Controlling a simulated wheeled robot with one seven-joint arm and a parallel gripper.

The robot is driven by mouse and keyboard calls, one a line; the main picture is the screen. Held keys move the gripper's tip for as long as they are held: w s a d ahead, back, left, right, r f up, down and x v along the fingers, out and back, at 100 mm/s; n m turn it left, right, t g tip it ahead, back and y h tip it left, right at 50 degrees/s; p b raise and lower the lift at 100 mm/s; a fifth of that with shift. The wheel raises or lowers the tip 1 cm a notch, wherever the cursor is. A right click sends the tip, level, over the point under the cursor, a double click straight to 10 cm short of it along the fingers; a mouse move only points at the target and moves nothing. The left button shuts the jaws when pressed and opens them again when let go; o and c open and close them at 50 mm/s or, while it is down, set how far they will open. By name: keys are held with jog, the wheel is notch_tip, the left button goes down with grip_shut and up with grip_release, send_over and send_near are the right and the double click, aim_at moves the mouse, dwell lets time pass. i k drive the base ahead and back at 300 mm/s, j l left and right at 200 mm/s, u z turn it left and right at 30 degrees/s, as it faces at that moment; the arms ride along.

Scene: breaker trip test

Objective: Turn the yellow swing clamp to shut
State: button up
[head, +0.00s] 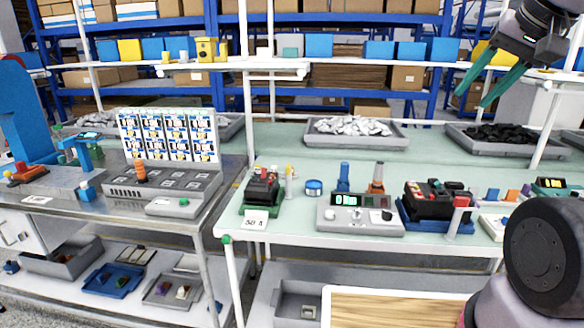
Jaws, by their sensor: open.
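My gripper (471,101) is at the upper right, with its two green fingers apart and nothing between them. It is raised in front of the back shelves, well above the green bench. A thin upright post with a yellowish body and orange top (289,182) stands beside a black and red breaker fixture (263,187) on the bench. It may be the yellow swing clamp, but it is too small to be sure, and I cannot tell its swing position. My gripper is far up and to the right of it.
A grey test box with a lit display (361,221) sits at the bench front. A second black fixture on a blue base (437,222) stands right of it. Grey bins of white (396,139) and black parts (461,143) line the back.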

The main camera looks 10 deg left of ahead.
aim_at(287, 173)
jog(key=i+j, duration=0.15)
jog(key=j, duration=0.25)
jog(key=i+j, duration=0.1)
jog(key=j, duration=0.3)
jog(key=i+j, duration=0.15)
jog(key=j, duration=0.25)
jog(key=i+j, duration=0.1)
jog(key=j, duration=0.3)
